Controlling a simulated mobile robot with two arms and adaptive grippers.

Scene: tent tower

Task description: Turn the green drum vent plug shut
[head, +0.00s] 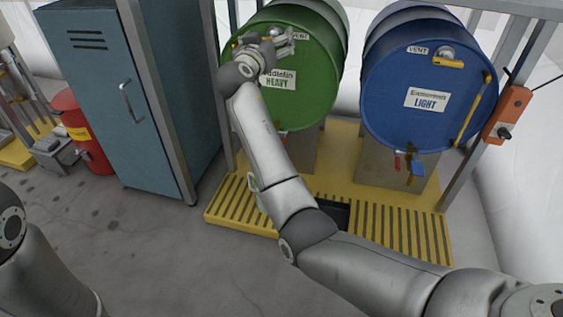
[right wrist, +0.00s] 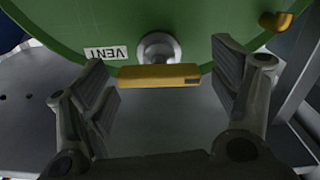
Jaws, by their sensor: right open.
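The green drum (head: 322,62) lies on its side on a stand, its round end facing me. Its vent plug (right wrist: 159,47) is a silver boss with a yellow bar handle (right wrist: 158,76), beside a VENT label (right wrist: 106,53) that appears upside down in the right wrist view. The bar lies level across that view. My right gripper (head: 284,42) is at the upper part of the drum's end and largely covers the plug in the head view. In the right wrist view its fingers (right wrist: 160,95) are open, one on each side of the bar, apart from it. My left gripper is out of view.
A blue drum (head: 428,80) with its own yellow vent handle (head: 448,63) stands right of the green one. Both are above a yellow slatted platform (head: 235,205). A blue-grey locker (head: 130,100) and red can (head: 85,130) stand left. An orange box (head: 508,113) hangs on the right post.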

